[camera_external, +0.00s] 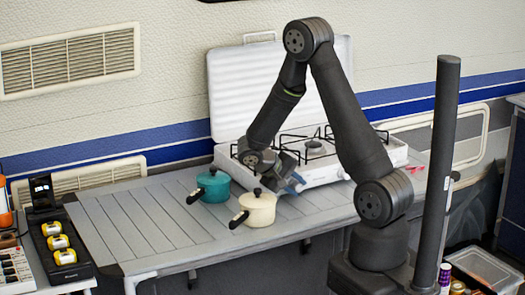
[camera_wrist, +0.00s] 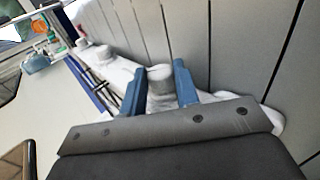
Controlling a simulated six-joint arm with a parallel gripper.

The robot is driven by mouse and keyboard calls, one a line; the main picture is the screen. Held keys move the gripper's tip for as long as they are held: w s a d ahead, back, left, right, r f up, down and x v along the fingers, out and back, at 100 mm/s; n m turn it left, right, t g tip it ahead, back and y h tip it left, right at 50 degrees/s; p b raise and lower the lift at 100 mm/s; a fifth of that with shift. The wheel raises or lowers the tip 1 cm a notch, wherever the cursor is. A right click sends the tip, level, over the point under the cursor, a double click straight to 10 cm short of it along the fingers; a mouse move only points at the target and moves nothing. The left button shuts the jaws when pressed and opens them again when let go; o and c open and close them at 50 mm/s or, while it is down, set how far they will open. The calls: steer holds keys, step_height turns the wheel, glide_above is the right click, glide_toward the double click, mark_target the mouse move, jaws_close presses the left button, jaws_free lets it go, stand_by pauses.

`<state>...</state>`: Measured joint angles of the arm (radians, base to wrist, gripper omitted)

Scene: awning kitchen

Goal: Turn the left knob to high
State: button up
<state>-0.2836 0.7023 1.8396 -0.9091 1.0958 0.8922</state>
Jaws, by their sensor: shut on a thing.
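The white camping stove (camera_external: 322,179) stands on the slatted table with its lid raised behind it. My gripper (camera_external: 291,184) is at the left part of the stove's front panel, where it hides the left knob in the external view. In the wrist view, the two blue fingers of my gripper (camera_wrist: 159,77) are on either side of the pale round left knob (camera_wrist: 160,74) and shut on it. The knob's pointer and setting cannot be made out.
A teal pot (camera_external: 212,187) and a cream pot (camera_external: 258,208) stand on the table (camera_external: 165,215) left of and in front of the stove, the cream one close to my gripper. Another knob (camera_wrist: 103,53) shows farther along the panel. The table's left part is clear.

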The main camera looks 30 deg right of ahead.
steer(key=o, duration=1)
steer(key=shift+c, duration=0.2)
steer(key=v, duration=1.7)
steer(key=shift+r, duration=0.2)
steer(key=shift+a, duration=0.1)
